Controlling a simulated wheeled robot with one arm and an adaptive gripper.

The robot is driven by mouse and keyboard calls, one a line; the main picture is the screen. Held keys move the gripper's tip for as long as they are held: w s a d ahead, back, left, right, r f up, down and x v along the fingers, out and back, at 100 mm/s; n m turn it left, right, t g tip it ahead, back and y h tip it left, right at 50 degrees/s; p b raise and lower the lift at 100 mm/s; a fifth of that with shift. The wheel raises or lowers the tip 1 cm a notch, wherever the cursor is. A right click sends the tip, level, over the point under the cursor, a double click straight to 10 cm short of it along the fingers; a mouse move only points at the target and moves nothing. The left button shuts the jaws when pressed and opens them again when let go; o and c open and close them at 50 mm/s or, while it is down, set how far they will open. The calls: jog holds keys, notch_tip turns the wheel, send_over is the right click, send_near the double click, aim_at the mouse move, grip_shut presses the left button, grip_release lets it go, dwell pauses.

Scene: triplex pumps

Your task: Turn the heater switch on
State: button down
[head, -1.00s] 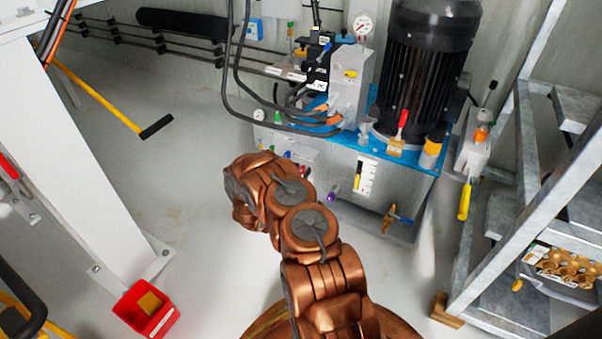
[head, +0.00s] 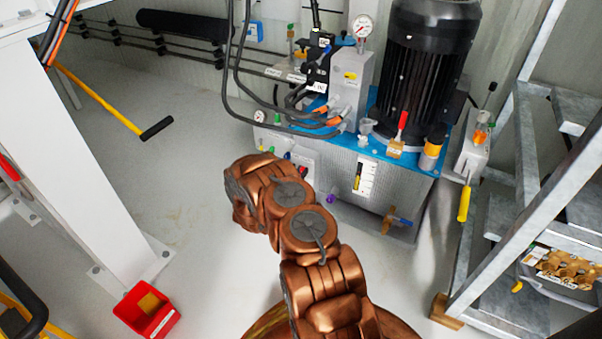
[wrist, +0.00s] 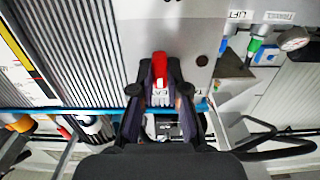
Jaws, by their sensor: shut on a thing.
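In the wrist view, my gripper (wrist: 160,88) is shut on a red switch handle (wrist: 160,70), with one dark finger on each side of it. The handle has a pale part at its lower end, between the fingers. It sits at the edge of a light grey panel (wrist: 165,30). No label naming it as the heater switch can be read. In the head view my copper-coloured arm reaches toward the front of the blue-topped pump unit (head: 345,135), and its bent wrist hides my gripper.
A black motor (head: 425,70) and a pressure gauge (head: 362,26) stand on the unit. Black hoses loop in front of its left part. A metal rack (head: 535,200) stands at the right. A red bin (head: 135,318) lies on the floor at the left.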

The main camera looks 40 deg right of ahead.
jog(key=shift+r+n+p, duration=0.25)
jog(key=shift+n+p, duration=0.15)
jog(key=shift+p, duration=0.6)
jog(key=n+p, duration=0.2)
jog(key=p, duration=0.1)
jog(key=n+p, duration=0.1)
jog(key=n, duration=0.2)
jog(key=shift+w+f, duration=0.1)
jog(key=shift+f, duration=0.1)
jog(key=n, duration=0.5)
jog(key=shift+w+n, duration=0.1)
jog(key=shift+n, duration=0.3)
jog(key=c, duration=1.2)
grip_release()
jog(key=shift+f, duration=0.1)
jog(key=shift+o, duration=0.2)
